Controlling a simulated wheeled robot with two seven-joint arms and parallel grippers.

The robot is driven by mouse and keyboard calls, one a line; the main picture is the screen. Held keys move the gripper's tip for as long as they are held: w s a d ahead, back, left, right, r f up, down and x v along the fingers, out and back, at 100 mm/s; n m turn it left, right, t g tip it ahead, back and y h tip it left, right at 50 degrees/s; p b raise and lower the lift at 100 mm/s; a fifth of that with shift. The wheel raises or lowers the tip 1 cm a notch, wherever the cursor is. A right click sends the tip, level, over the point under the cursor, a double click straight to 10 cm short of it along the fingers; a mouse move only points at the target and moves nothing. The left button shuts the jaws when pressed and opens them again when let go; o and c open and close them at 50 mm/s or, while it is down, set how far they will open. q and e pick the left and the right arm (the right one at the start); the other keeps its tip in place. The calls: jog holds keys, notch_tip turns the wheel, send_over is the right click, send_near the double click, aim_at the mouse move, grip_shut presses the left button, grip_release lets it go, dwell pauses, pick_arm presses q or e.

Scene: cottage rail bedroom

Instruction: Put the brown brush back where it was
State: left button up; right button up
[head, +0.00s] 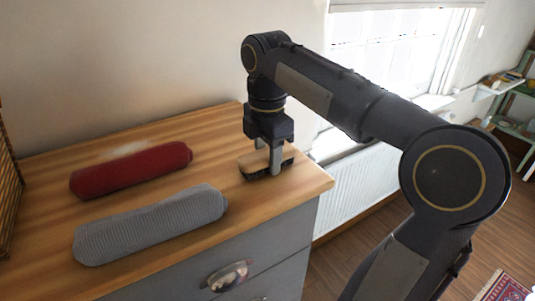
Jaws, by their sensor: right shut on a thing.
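The brown brush (253,165), with a light wooden back and dark bristles below, is at the right end of the wooden dresser top (235,235). My right gripper (268,163) points down from above and is shut on the brush. The bristles are at or just above the wood; I cannot tell if they touch it. The fingers hide part of the brush. My left gripper is not in view.
A red rolled cloth (130,169) and a grey ribbed roll (150,224) lie on the dresser to the left. A wicker basket (8,190) stands at the left edge. A white radiator (355,190) is beyond the dresser's right edge. Bare wood lies between the rolls and brush.

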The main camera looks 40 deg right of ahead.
aim_at(266, 152)
jog(key=shift+f, duration=0.15)
jog(key=o, duration=0.9)
jog(key=shift+o, duration=0.2)
notch_tip(266, 152, up, 9)
jog(key=shift+w+a+r+p, duration=0.1)
jog(key=shift+r+p, duration=0.1)
jog(key=shift+p, duration=0.45)
notch_tip(266, 152, up, 3)
jog(key=shift+r+p, duration=0.1)
jog(key=shift+p, duration=1.05)
